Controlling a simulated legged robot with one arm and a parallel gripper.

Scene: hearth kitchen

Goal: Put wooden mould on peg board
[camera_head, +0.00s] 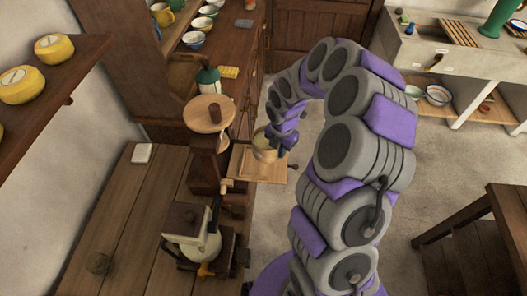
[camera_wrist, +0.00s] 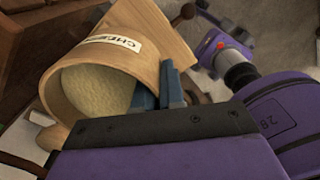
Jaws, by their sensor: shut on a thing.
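The wooden mould (camera_wrist: 75,95) is a round, light-wood tub with a white letter label and pale, grainy contents. In the wrist view it is tilted, its open mouth towards the lower left. My gripper (camera_wrist: 160,88) is shut on its wall near the rim. In the head view the mould (camera_head: 264,150) is at my gripper (camera_head: 281,143), over or on a light square board (camera_head: 245,170). I cannot tell whether it touches this board. The board also shows behind the mould in the wrist view (camera_wrist: 165,35). I cannot tell for sure whether it is the peg board.
A dark wooden stand with a round top (camera_head: 208,112) is close to the left of the mould. A lidded pale vessel (camera_head: 195,243) stands in front. Yellow cheeses (camera_head: 20,85) lie on the left shelf. A dark table (camera_head: 490,235) is at right, with open floor before it.

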